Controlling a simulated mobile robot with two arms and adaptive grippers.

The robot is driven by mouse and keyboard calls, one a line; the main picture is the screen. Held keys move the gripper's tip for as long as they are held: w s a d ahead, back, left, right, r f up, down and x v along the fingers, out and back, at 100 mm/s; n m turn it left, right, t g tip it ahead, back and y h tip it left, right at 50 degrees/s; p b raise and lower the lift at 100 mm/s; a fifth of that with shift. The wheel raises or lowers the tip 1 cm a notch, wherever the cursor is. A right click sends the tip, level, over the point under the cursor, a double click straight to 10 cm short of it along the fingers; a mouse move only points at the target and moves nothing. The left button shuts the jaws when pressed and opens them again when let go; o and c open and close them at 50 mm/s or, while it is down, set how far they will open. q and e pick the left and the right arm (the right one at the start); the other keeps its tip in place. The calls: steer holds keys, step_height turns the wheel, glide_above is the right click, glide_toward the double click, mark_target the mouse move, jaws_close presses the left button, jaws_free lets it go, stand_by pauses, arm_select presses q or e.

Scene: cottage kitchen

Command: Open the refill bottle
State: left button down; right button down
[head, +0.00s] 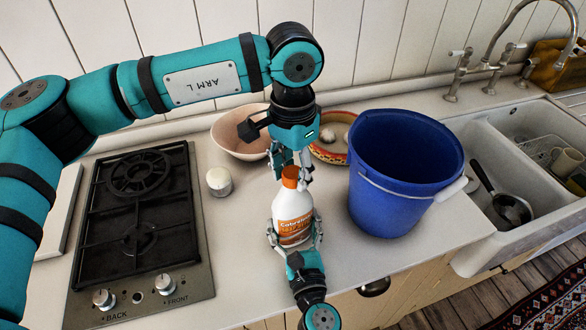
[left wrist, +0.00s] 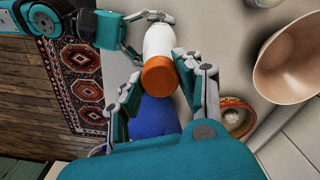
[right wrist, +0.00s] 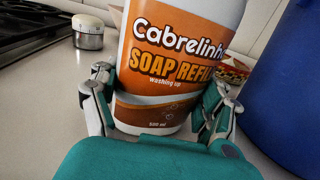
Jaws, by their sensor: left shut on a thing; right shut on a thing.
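The refill bottle (head: 292,212) is white with an orange "Soap Refill" label and an orange cap (head: 290,177). It stands upright on the counter between the hob and the blue bucket. My left gripper (head: 293,172) comes from above and is shut on the cap, with a finger on either side. The left wrist view shows the cap (left wrist: 160,76) between these fingers. My right gripper (head: 295,232) comes from the front edge and is shut around the lower body of the bottle. In the right wrist view, its fingers flank the label (right wrist: 172,65).
The blue bucket (head: 402,165) stands close on the right. A pale bowl (head: 228,140) and a patterned dish (head: 330,153) are behind. The sink (head: 515,150) is far right.

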arm_select(q)
steer(key=n, duration=0.6)
steer(key=shift+w+a+n, duration=0.15)
steer(key=shift+n, duration=0.15)
steer(key=n, duration=1.4)
steer(key=shift+r+n, duration=0.1)
steer(key=shift+n, duration=0.3)
arm_select(e)
steer(key=shift+d, duration=0.1)
arm_select(q)
steer(key=n, duration=0.7)
steer(key=shift+s, duration=0.2)
steer(key=n, duration=1.2)
steer(key=shift+n, duration=0.3)
steer(key=n, duration=1.2)
steer(key=shift+d+r, duration=0.1)
steer(key=shift+d, duration=0.1)
